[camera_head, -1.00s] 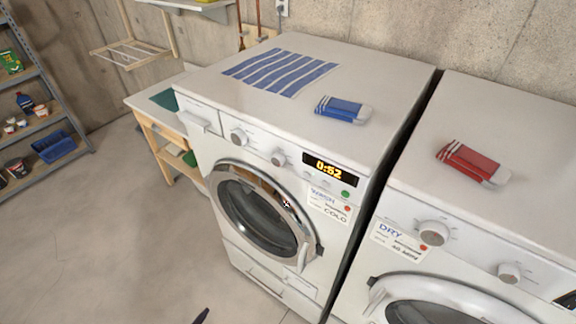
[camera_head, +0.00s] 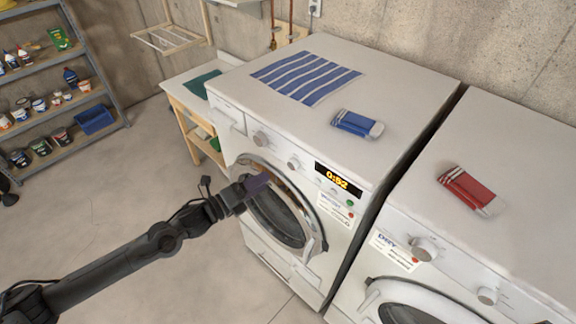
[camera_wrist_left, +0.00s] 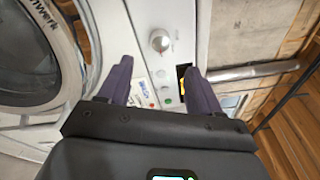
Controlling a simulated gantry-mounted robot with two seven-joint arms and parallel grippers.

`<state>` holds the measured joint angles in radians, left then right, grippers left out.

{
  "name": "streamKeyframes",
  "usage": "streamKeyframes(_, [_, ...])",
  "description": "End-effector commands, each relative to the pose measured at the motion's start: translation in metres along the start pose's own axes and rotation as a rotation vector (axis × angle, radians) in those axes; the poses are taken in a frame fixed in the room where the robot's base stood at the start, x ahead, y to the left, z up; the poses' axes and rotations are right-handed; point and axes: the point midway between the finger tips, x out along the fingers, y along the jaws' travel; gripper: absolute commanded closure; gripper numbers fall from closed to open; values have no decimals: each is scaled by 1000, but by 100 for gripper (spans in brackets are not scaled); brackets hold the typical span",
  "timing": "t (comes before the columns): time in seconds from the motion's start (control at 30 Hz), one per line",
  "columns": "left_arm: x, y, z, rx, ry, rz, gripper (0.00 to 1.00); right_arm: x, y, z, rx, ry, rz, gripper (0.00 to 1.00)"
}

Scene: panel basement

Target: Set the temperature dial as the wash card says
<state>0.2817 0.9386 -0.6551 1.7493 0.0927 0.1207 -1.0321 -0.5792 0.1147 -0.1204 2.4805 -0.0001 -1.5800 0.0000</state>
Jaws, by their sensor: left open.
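The washer (camera_head: 290,225) has two round dials, a left dial (camera_head: 260,138) and a right dial (camera_head: 294,163), left of the lit display reading 0:52 (camera_head: 338,179). The wash card (camera_head: 335,210) is below the display; its print is too small to read now, but COLD shows in the earlier head view. My left gripper (camera_head: 258,184), with purple fingers, is in front of the washer's door, below the dials. In the left wrist view its fingers (camera_wrist_left: 158,66) are apart and empty, with one dial (camera_wrist_left: 160,40) beyond them. My right gripper is not in view.
The dryer (camera_head: 520,180) stands at the right with its own dials and card. Shelves (camera_head: 60,100) stand at the left. The floor in front is clear.

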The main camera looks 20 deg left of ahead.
Motion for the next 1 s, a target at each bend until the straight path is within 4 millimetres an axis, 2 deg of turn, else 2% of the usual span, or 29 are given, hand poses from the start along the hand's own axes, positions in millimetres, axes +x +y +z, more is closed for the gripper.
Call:
streamKeyframes(0.5, [78,-2,0,-3,0,-2,36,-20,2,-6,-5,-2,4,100])
streamKeyframes(0.7, [93,-1,0,-2,-1,-1,36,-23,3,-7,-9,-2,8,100])
streamKeyframes(1.0, [97,0,-1,-2,1,-1,36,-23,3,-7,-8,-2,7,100])
